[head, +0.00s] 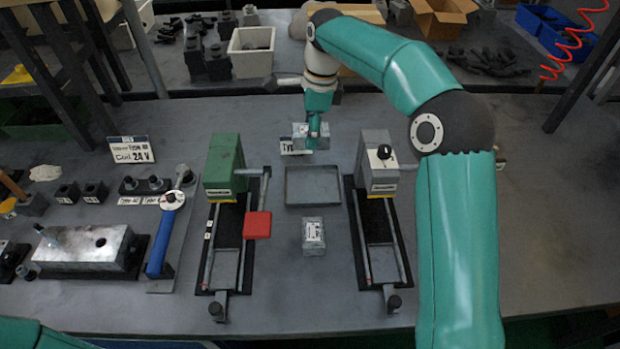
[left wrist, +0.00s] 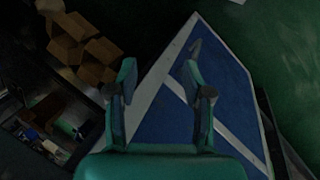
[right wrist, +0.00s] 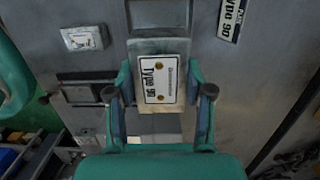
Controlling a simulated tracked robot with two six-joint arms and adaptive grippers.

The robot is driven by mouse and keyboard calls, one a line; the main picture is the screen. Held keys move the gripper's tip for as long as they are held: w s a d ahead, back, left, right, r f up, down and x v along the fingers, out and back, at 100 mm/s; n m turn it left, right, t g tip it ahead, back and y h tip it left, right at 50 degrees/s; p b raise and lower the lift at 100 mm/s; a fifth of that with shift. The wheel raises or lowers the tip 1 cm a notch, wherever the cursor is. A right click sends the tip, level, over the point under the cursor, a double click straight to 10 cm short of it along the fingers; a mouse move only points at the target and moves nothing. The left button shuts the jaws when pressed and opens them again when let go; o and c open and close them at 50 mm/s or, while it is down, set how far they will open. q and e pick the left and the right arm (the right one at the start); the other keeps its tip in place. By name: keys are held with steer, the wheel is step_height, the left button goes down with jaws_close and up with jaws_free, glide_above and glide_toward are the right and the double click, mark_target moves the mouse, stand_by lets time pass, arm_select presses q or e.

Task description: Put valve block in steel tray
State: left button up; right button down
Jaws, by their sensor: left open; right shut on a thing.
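A grey valve block with a white label (head: 300,130) is at my right gripper (head: 314,137), behind the steel tray. In the right wrist view this block (right wrist: 163,80) sits between the two fingers, its label reading "Type 90". I cannot tell whether it touches the table. The shallow steel tray (head: 313,199) lies empty on the table. A second labelled block (head: 313,235) stands just in front of the tray. My left gripper (left wrist: 160,78) is open and empty in the left wrist view; its fingers are out of the head view.
A green-headed fixture (head: 224,165) with a red pad (head: 257,225) stands left of the tray. A grey-headed fixture (head: 377,160) stands close on its right. A metal box (head: 85,250) and a blue-handled lever (head: 161,243) are further left. The front middle table is clear.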

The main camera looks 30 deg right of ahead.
mark_target(320, 143)
steer(key=f, duration=1.5)
steer(key=shift+d+f, duration=0.25)
steer(key=shift+f, duration=0.15)
steer(key=shift+c, duration=2.2)
jaws_free()
steer(key=shift+f, duration=0.1)
steer(key=r, duration=0.4)
steer(key=d+r, duration=0.1)
steer(key=r, duration=0.7)
steer(key=shift+s+d, duration=0.15)
steer(key=shift+s, duration=0.25)
